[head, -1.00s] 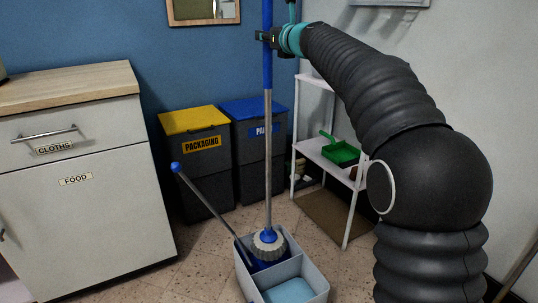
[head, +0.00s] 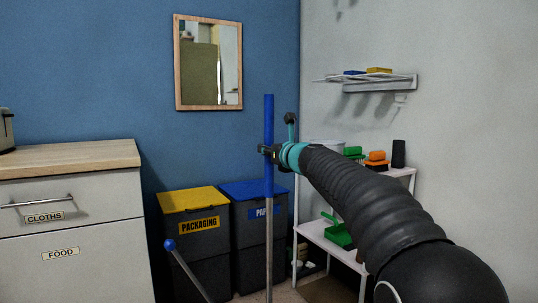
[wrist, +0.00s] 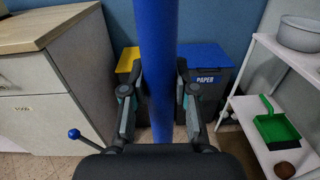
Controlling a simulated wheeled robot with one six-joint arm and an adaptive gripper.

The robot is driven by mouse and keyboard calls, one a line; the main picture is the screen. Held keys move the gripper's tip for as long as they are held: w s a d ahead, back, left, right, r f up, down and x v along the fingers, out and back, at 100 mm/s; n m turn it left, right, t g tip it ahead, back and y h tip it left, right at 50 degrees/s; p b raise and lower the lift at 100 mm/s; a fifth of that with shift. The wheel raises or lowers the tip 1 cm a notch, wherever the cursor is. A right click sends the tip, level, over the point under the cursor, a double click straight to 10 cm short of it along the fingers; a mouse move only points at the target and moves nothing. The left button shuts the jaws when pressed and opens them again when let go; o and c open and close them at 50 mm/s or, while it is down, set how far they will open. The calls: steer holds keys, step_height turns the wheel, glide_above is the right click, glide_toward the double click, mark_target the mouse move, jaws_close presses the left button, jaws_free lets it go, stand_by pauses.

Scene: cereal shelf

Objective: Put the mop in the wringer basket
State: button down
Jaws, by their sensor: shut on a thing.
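The mop (head: 268,120) stands upright, its long handle blue above and grey metal below. My gripper (head: 268,152) is shut around the blue part, a little below its top end. In the wrist view the blue handle (wrist: 154,40) runs between the two fingers of my gripper (wrist: 160,92), which close on it from both sides. The wringer lever, with its blue knob (head: 169,244), leans at the lower left of the handle. Its knob also shows in the wrist view (wrist: 74,134). The mop head, wringer basket and bucket are out of view.
Two bins, yellow-lidded (head: 193,199) and blue-lidded (head: 245,190), stand behind the handle. A white rack (head: 320,234) with a green dustpan is on the right. A cabinet (head: 70,215) is on the left. A mirror (head: 207,62) hangs on the blue wall.

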steer(key=shift+r, duration=0.15)
steer(key=c, duration=0.9)
jaws_free()
steer(key=shift+f, duration=0.2)
steer(key=b+v, duration=0.2)
steer(key=v, duration=1)
steer(key=shift+r, duration=0.15)
